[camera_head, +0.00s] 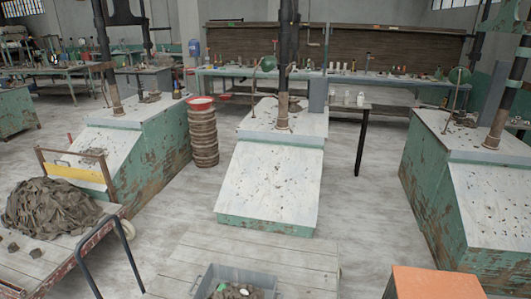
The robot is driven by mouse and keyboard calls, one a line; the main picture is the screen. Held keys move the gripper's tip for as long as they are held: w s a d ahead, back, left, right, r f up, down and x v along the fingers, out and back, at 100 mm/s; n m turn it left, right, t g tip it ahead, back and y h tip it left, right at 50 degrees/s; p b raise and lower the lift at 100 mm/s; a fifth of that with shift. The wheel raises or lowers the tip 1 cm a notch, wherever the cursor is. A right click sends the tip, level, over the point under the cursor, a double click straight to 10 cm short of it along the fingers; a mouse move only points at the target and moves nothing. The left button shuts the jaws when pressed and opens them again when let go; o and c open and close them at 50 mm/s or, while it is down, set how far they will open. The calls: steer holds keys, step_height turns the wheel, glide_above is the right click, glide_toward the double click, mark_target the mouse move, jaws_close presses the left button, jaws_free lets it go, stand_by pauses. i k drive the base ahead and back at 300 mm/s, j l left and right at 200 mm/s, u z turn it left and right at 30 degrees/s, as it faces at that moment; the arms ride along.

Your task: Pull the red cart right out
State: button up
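A low cart with a worn red frame (84,240) stands at the lower left, cut off by the left and bottom picture edges. Its wooden deck (35,262) carries a heap of dark clay trimmings (50,207) and a few loose lumps. A dark bent tube handle (108,243) rises at its near right side. A pale wheel (127,229) shows beside the frame. A rusty upright frame with a yellow panel (75,171) stands at its far end. My gripper is not in view.
A wooden-topped table (290,258) with a grey bin (207,282) of scraps is right of the cart. An orange-topped block (435,283) is at bottom right. Green machines with sloping white tops (272,180) and a stack of round trays (203,135) stand beyond. Bare floor (175,215) lies between.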

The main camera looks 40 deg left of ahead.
mark_target(45, 214)
steer(key=u, duration=1.25)
steer(key=i+j+u, duration=0.1)
steer(key=j+u, duration=0.3)
steer(key=i+j+u, duration=0.2)
steer(key=j+u, duration=0.15)
steer(key=j, duration=0.2)
steer(key=i+j+u, duration=0.25)
steer(key=j+u, duration=0.15)
steer(key=i+j+u, duration=0.55)
steer(key=u, duration=0.2)
steer(key=i+j+u, duration=0.3)
steer(key=i, duration=0.15)
steer(key=i+u, duration=0.35)
steer(key=i, duration=2.5)
steer(key=i+z, duration=0.1)
steer(key=i, duration=0.45)
steer(key=i+j, duration=0.15)
steer(key=i, duration=0.45)
steer(key=z, duration=0.05)
